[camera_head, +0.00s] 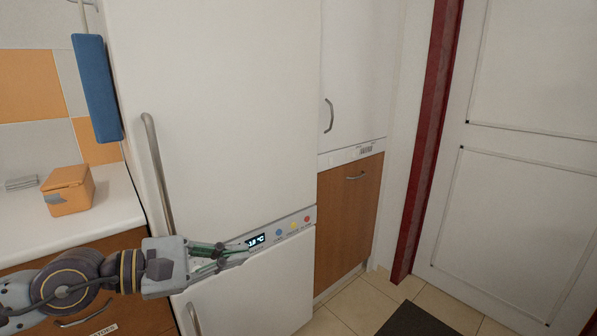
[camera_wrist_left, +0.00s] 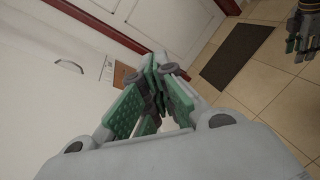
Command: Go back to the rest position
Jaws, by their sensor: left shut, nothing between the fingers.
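My left gripper (camera_head: 244,252) reaches in from the left in the head view, in front of the white fridge (camera_head: 215,110) near its display strip (camera_head: 270,236). Its fingers are shut with nothing between them. I cannot tell whether they touch the fridge front. In the left wrist view its green finger pads (camera_wrist_left: 158,68) come together at the tips. My right gripper (camera_wrist_left: 300,42) shows partly at the upper right edge of the left wrist view, above the floor. Whether it is open or shut is unclear.
A counter (camera_head: 98,220) with an orange box (camera_head: 70,190) stands left of the fridge. A blue object (camera_head: 96,88) hangs above it. A wooden cabinet door (camera_head: 345,215) and a white door (camera_head: 530,170) are to the right. A dark mat (camera_head: 415,322) lies on the open tiled floor.

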